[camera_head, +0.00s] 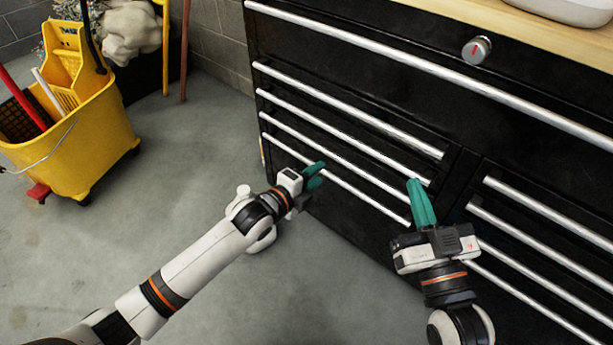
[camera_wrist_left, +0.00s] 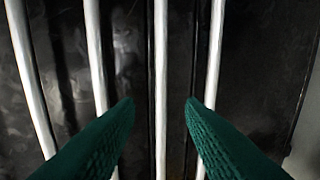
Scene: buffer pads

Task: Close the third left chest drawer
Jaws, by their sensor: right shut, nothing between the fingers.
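The black tool chest (camera_head: 340,105) has a left column of drawers with long silver handles. The third left drawer's handle (camera_head: 278,124) runs slanting down to the right. How far this drawer stands out is hard to tell. My left gripper (camera_head: 316,174) is open in front of the lower handles and covers part of the lowest one. In the left wrist view its green fingers (camera_wrist_left: 160,105) are apart, with one silver handle (camera_wrist_left: 161,60) seen between them, not gripped. My right gripper (camera_head: 417,190) is shut and empty, in front of the right ends of the left handles.
A right column of drawers (camera_head: 545,215) and a wide top drawer handle (camera_head: 400,58) belong to the same chest. A yellow mop bucket (camera_head: 85,145) stands at the far left. The grey floor (camera_head: 190,180) between bucket and chest is clear. A wooden top (camera_head: 540,35) covers the chest.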

